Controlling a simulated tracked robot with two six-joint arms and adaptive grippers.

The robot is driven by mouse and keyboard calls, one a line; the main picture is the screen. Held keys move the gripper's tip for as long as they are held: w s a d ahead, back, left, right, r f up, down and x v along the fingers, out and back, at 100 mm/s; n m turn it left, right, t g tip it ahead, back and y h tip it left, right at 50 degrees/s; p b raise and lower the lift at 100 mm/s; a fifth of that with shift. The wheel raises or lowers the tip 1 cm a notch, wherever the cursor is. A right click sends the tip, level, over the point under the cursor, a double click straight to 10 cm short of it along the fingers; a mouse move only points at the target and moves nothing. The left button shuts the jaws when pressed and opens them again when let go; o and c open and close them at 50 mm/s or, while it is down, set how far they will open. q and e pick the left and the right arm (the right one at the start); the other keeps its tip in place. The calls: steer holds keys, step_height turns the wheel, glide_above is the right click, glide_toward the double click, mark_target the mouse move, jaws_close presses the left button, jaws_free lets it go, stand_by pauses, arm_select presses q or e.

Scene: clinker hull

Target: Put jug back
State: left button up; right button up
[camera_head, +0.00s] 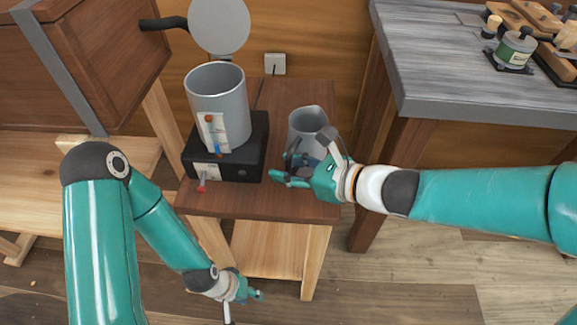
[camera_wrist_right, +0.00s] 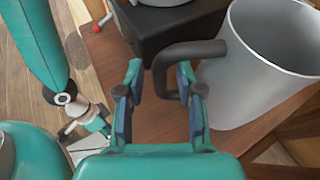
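The grey metal jug (camera_head: 306,122) stands upright on a small brown wooden table (camera_head: 255,203). It also shows in the right wrist view (camera_wrist_right: 255,72), where its dark handle (camera_wrist_right: 190,52) points toward my gripper. My right gripper (camera_head: 297,162) is at the jug's near side. In the wrist view this gripper (camera_wrist_right: 159,78) is open, with the handle's bent end between its spread fingers and a gap visible beside it. The fingers partly hide the jug's lower part in the head view. My left gripper (camera_head: 246,294) hangs low in front of the table; its fingers are too small to read.
A black box (camera_head: 256,150) with a large grey cylinder (camera_head: 217,95) on it stands left of the jug. A grey bench (camera_head: 470,85) with small bottles and tools is at the right. A wooden hull (camera_head: 90,55) is at the left.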

steer(key=shift+d+r, duration=0.15)
steer(key=p+v, duration=0.3)
steer(key=v, duration=0.8)
steer(key=shift+s+d+p, duration=0.25)
steer(key=shift+d+p, duration=0.05)
steer(key=shift+p, duration=0.05)
